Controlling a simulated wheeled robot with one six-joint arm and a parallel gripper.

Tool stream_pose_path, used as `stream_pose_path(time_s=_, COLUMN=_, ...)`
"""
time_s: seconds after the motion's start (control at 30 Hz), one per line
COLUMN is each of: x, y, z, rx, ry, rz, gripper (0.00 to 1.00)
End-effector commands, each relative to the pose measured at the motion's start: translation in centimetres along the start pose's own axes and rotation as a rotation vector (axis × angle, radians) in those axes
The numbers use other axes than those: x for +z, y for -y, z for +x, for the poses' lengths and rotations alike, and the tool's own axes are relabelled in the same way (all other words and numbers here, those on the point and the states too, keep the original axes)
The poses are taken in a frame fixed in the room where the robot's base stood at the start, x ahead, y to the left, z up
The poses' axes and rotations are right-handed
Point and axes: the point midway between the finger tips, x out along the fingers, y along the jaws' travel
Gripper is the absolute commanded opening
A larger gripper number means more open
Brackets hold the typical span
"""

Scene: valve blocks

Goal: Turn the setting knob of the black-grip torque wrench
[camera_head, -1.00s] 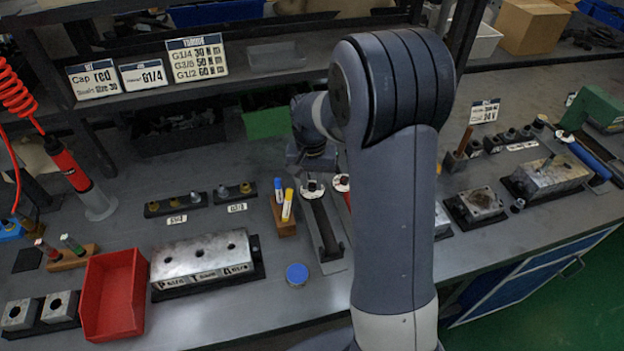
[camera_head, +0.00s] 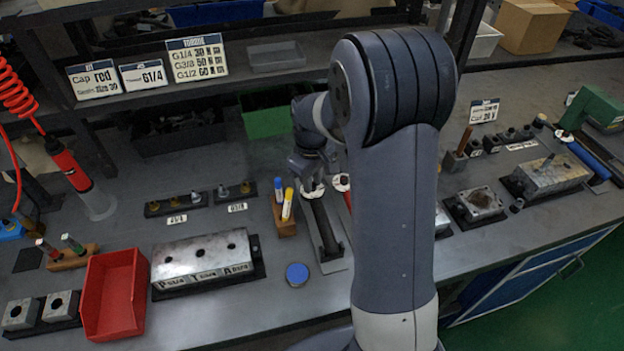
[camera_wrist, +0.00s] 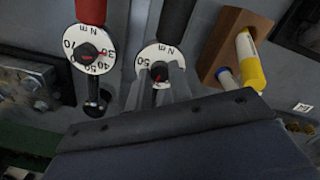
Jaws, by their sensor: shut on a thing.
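The black-grip torque wrench (camera_head: 325,228) lies in a grey holder on the bench. In the wrist view its black grip (camera_wrist: 178,18) points up the picture from a white dial (camera_wrist: 150,55) marked N m. My gripper (camera_wrist: 161,72) is over that dial, its two grey fingers shut on the small dark setting knob (camera_wrist: 160,68) at the dial's middle. A red pointer mark shows by the knob; the fingers cover part of the scale. In the head view my gripper (camera_head: 309,184) is at the wrench's dial end, and its fingertips are hard to make out.
A red-grip torque wrench (camera_wrist: 90,12) lies close beside it, its dial (camera_wrist: 88,52) in view. A wooden block (camera_head: 285,222) with yellow and blue markers stands on the other side. A blue cap (camera_head: 297,274) and a metal block (camera_head: 205,262) are nearer. A shelf with sign cards (camera_head: 197,57) is behind.

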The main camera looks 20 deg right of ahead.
Motion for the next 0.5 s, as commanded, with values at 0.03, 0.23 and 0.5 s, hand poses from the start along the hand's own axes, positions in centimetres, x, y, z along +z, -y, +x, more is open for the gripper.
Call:
stream_pose_path(time_s=0.03, x=-0.02, y=-0.03, z=-0.05, rx=0.001, ry=-0.002, rz=-0.032, gripper=0.0)
stream_pose_path(time_s=0.23, x=-0.01, y=-0.03, z=-0.04, rx=0.001, ry=-0.004, rz=-0.144, gripper=0.0)
stream_pose_path(time_s=0.5, x=-0.01, y=-0.04, z=-0.04, rx=0.001, ry=-0.005, rz=-0.217, gripper=0.0)
